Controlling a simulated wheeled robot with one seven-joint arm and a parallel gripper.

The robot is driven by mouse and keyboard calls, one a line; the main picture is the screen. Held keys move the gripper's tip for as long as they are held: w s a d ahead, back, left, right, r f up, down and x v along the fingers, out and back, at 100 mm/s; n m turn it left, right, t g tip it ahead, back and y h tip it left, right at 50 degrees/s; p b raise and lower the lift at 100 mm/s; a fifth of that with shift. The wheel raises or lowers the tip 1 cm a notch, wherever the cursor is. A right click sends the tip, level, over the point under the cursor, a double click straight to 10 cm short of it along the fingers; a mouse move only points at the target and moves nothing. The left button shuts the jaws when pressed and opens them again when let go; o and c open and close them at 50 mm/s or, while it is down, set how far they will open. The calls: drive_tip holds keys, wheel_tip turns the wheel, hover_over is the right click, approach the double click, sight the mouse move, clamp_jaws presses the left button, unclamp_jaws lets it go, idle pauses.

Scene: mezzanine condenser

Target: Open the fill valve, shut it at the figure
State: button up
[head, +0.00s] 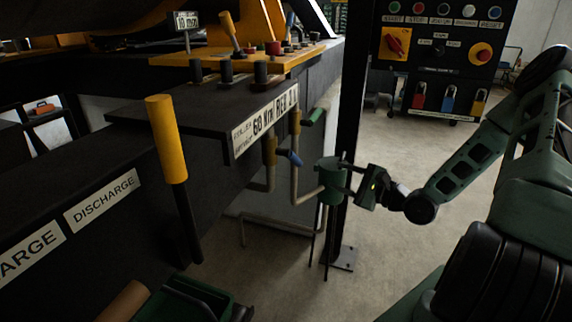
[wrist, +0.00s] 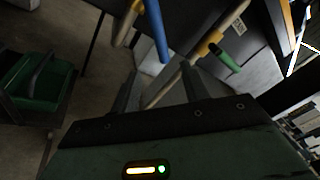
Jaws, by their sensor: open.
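Two pipe valves stand below the lettered plate. One has a blue lever (head: 294,158) on a brass body (head: 269,150), and the other a green lever (head: 314,117). No label I can read says which is the fill valve. In the wrist view, the blue lever (wrist: 154,30) hangs just beyond the finger ends, and the green lever (wrist: 224,60) is to the right. The plate (head: 265,121) shows "60" and partly legible text.
A black post (head: 349,110) stands close behind my gripper. A yellow-topped handle (head: 167,138) rises at left, beside "DISCHARGE" labels (head: 103,200). A control panel (head: 443,50) with buttons stands at back right. A green bin (wrist: 32,82) sits left in the wrist view. Floor at right is partly clear.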

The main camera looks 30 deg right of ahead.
sight(299, 161)
drive_tip(key=p+x, duration=0.2)
drive_tip(key=x, duration=1.3)
drive_tip(key=shift+w+a, duration=0.1)
drive_tip(key=shift+w, duration=0.3)
clamp_jaws()
